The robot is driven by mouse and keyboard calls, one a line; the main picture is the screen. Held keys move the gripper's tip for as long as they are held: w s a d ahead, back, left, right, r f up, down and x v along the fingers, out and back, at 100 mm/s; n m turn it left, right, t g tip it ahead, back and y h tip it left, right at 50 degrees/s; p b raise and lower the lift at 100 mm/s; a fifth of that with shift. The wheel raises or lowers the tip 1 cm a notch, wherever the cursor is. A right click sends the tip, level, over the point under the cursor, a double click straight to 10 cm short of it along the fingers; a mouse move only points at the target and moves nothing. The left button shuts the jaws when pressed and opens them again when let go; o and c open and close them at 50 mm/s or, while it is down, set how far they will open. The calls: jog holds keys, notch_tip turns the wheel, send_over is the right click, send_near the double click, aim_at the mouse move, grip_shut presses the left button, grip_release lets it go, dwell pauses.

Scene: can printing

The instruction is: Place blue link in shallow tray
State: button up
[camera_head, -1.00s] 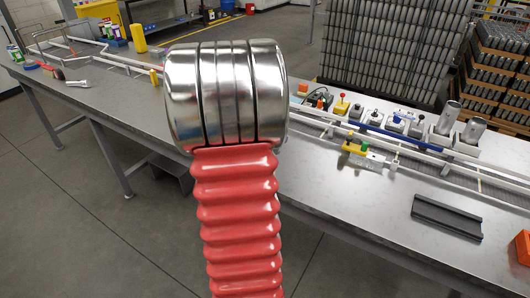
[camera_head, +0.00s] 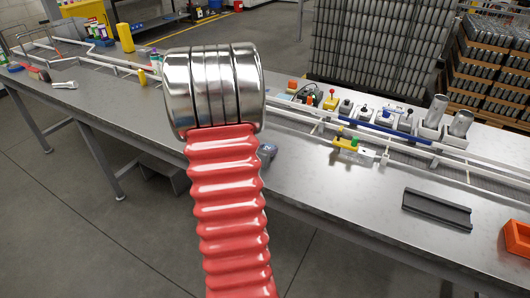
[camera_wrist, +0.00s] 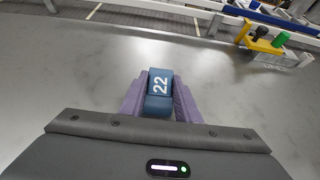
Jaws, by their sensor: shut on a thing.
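The blue link (camera_wrist: 159,92) is a dark blue block with a white "22" on it. In the wrist view it sits between the two purple fingers of my gripper (camera_wrist: 160,80), which is shut on it, over the bare grey bench top. In the head view my arm hides most of the gripper; a small blue-grey part (camera_head: 267,153) shows at the arm's right edge. A dark grey, low, long tray (camera_head: 437,209) lies on the bench at the right, apart from my gripper. Nothing is seen in it.
An orange bin (camera_head: 518,240) stands at the right edge. A yellow fixture with a green knob (camera_head: 353,145) sits by the white rails, left of and behind the dark tray. Metal cups (camera_head: 460,123) stand farther back. The bench front between my arm and the tray is clear.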

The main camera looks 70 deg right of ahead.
jog(key=shift+f, duration=0.1)
jog(key=o, duration=1.1)
jog(key=shift+o, duration=0.2)
jog(key=shift+w+a+r, duration=0.1)
jog(key=shift+a+r, duration=0.3)
jog(key=v, duration=1.1)
jog(key=shift+f, duration=0.1)
